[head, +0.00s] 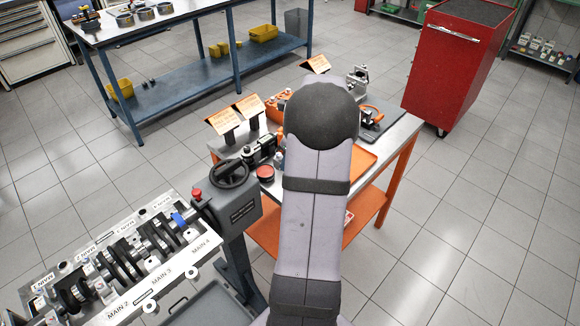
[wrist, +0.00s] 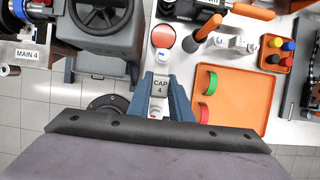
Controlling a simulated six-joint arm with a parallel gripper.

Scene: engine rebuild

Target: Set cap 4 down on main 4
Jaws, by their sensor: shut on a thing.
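Cap 4 (wrist: 160,87), a pale metal block with a "CAP 4" label, is between the blue fingers of my gripper (wrist: 161,92) in the wrist view. My gripper is shut on it, beside the grey stand with the handwheel. In the head view my arm hides both gripper and cap. The engine block (head: 135,290) lies at lower left in the head view, with the crankshaft (head: 125,250) along it. The main 4 label (head: 206,246) is at its right end, close to the stand; it also shows at the left edge of the wrist view (wrist: 27,54).
The grey engine stand with a handwheel (head: 228,174) rises between block and workbench. An orange tray (wrist: 240,98) holds green and red curved shells. A red-topped round item (wrist: 163,37) sits near the bench edge. A red cabinet (head: 455,65) stands behind; the right floor is clear.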

